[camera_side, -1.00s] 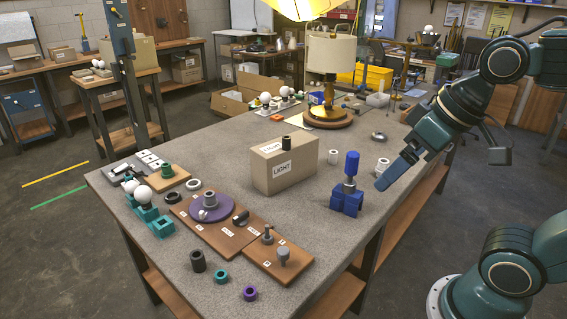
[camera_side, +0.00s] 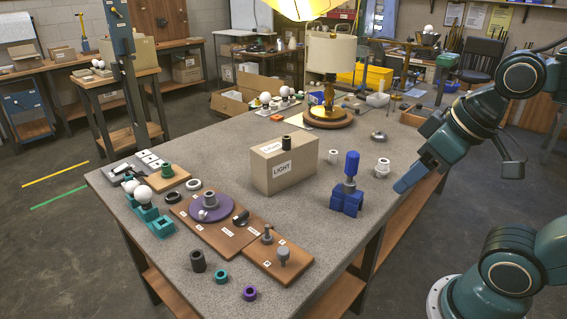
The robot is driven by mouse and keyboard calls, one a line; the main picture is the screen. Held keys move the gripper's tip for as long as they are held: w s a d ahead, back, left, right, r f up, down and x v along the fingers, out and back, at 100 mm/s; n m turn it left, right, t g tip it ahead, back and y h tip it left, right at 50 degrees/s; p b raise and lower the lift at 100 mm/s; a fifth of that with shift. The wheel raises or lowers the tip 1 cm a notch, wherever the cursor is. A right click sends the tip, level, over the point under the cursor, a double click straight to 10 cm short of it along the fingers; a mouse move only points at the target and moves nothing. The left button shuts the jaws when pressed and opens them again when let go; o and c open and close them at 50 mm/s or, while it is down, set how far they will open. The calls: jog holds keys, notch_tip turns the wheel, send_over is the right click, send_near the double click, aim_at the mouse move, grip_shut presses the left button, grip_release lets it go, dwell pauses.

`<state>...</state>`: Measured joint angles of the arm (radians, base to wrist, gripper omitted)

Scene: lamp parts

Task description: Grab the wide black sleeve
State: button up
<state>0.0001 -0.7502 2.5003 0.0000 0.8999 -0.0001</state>
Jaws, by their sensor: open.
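A black sleeve (camera_side: 198,261) stands upright on the grey tabletop near its front edge, left of the wooden boards. A smaller black sleeve (camera_side: 286,142) stands on top of the cardboard LIGHT box (camera_side: 281,168). A flat black ring (camera_side: 173,197) lies left of the purple disc (camera_side: 211,208). My gripper (camera_side: 401,187) is open and empty at the right edge of the table, pointing down and left. It is well apart from all of these black pieces. Its fingers look small and overlap from this side.
A blue stand with a blue-handled tool (camera_side: 348,187) and white sleeves (camera_side: 382,167) stand between my gripper and the box. A teal ring (camera_side: 221,276) and a purple ring (camera_side: 249,292) lie near the black sleeve. A lamp (camera_side: 329,75) stands at the back.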

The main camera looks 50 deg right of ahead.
jog(key=shift+w, duration=0.15)
jog(key=w+a+f+m+g+y, duration=0.1)
jog(key=w+a+f+m+y, duration=0.15)
jog(key=w, duration=0.45)
jog(key=w+a+f+m+y, duration=0.1)
jog(key=w+a+m, duration=0.2)
jog(key=w, duration=0.3)
jog(key=w+a+f+m+g+y, duration=0.1)
jog(key=w+a+f+m+y, duration=0.1)
jog(key=w, duration=0.5)
jog(key=shift+w+a+f+m+y, duration=0.55)
jog(key=shift+w+f+m+y, duration=0.75)
jog(key=shift+w+f+m, duration=1.2)
jog(key=shift+w+a+f+m+y, duration=0.5)
jog(key=shift+w+f+m+y, duration=1.15)
jog(key=shift+f, duration=1.6)
jog(key=shift+w+a+f+m+y, duration=0.75)
jog(key=shift+w+f+m, duration=0.85)
jog(key=shift+f+m, duration=1.15)
jog(key=shift+d+f, duration=0.1)
jog(key=shift+d, duration=0.1)
send_near(198, 261)
jog(key=shift+w+a+f, duration=0.65)
jog(key=shift+a+f, duration=0.05)
jog(key=shift+a, duration=0.2)
jog(key=shift+w+a+f, duration=0.65)
jog(key=shift+w+a, duration=0.05)
jog(key=shift+a, duration=0.25)
